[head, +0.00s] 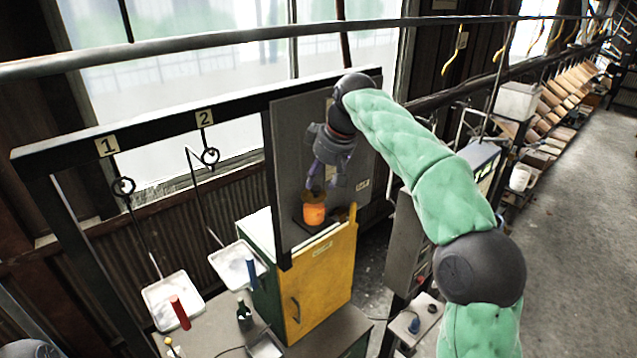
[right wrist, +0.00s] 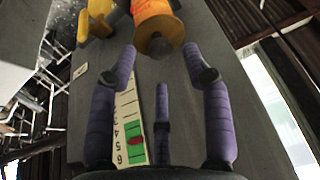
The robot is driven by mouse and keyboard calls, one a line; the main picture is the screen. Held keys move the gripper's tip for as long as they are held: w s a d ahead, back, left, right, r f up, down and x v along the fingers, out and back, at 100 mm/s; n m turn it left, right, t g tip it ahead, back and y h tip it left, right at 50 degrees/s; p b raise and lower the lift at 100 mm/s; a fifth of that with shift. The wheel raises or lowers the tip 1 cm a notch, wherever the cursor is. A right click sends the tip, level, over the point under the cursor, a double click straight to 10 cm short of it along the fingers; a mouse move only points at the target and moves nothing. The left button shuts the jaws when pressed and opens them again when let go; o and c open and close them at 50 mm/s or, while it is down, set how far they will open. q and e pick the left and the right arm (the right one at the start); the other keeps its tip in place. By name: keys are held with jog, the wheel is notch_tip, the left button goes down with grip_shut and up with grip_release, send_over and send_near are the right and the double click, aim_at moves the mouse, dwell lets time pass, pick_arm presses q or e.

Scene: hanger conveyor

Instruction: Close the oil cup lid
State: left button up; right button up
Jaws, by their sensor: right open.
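The oil cup (head: 314,214) is a small orange cylinder with a brownish top, in front of the grey panel above the yellow cabinet. In the right wrist view the orange cup (right wrist: 152,8) is at the top edge, partly cut off. Its brass-coloured end (right wrist: 158,34) faces my gripper; I cannot tell whether the lid is open. My right gripper (head: 322,180) is just above the cup, pointing down. Its purple fingers (right wrist: 160,62) are spread with nothing between them, close to the brass end. My left gripper is out of view.
A grey panel (head: 291,125) stands right behind the cup. A yellow lever (head: 352,213) sticks up beside it, above the yellow cabinet (head: 325,272). White trays (head: 172,300) hang on hooks at left. A control box (head: 405,245) stands at right.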

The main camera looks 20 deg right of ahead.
jog(key=v, duration=0.9)
jog(key=shift+f, duration=0.1)
